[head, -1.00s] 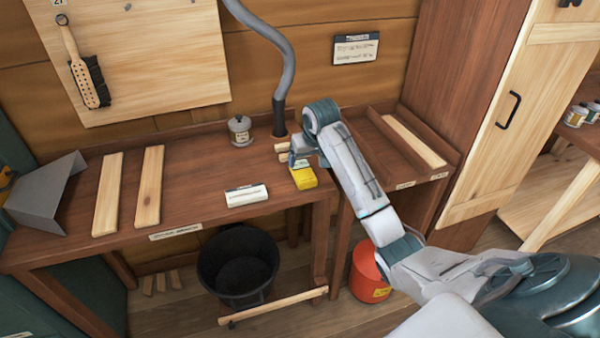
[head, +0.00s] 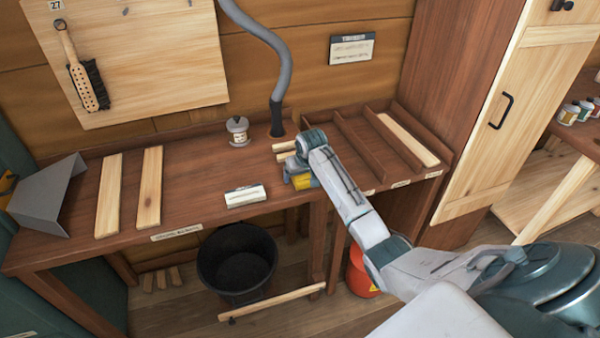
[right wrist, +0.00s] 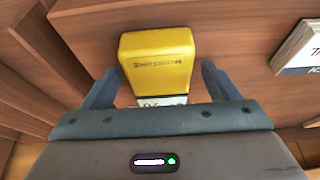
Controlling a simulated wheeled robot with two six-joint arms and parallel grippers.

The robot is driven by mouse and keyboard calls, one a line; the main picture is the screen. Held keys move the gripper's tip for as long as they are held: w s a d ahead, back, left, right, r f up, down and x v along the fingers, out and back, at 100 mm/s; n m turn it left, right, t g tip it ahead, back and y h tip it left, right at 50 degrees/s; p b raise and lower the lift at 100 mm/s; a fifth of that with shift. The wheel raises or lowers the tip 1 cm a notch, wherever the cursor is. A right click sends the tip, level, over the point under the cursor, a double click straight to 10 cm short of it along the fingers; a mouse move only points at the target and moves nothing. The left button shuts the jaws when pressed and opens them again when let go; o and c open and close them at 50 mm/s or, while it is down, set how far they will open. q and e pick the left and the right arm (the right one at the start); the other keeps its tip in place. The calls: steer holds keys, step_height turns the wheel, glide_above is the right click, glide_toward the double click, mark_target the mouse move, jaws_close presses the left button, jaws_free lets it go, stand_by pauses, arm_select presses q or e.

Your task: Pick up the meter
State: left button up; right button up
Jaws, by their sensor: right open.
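The meter is a yellow block with dark lettering and a pale label at one end. It lies on the workbench (head: 203,183) near the front right edge. In the head view only part of the yellow meter (head: 303,181) shows beside my gripper. In the right wrist view the meter (right wrist: 158,60) sits between the two blue fingers, with gaps on both sides. My right gripper (head: 297,175) is open and over the meter; its fingers (right wrist: 162,88) straddle it. The meter's near end is hidden by the gripper body in the right wrist view. My left gripper is not in view.
A white labelled block (head: 245,196) lies left of the meter. A jar (head: 238,131) and a grey hose (head: 283,75) stand behind. Slotted trays (head: 375,145) are to the right. Two wooden strips (head: 149,188) lie left. A black bucket (head: 238,262) is below.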

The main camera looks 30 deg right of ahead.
mark_target(302, 175)
steer(key=c, duration=1.2)
steer(key=shift+o, duration=0.2)
steer(key=shift+r, duration=0.1)
steer(key=shift+r+b, duration=0.4)
steer(key=shift+r, duration=0.1)
step_height(302, 175, up, 2)
steer(key=shift+s+r+b, duration=0.15)
steer(key=shift+b, duration=0.5)
steer(key=s+a+b, duration=0.1)
steer(key=s+a, duration=0.2)
steer(key=s, duration=0.4)
steer(key=s+a+r+b, duration=0.1)
steer(key=s+a+b, duration=0.1)
steer(key=s+a, duration=0.2)
steer(key=s, duration=0.3)
steer(key=shift+r, duration=0.3)
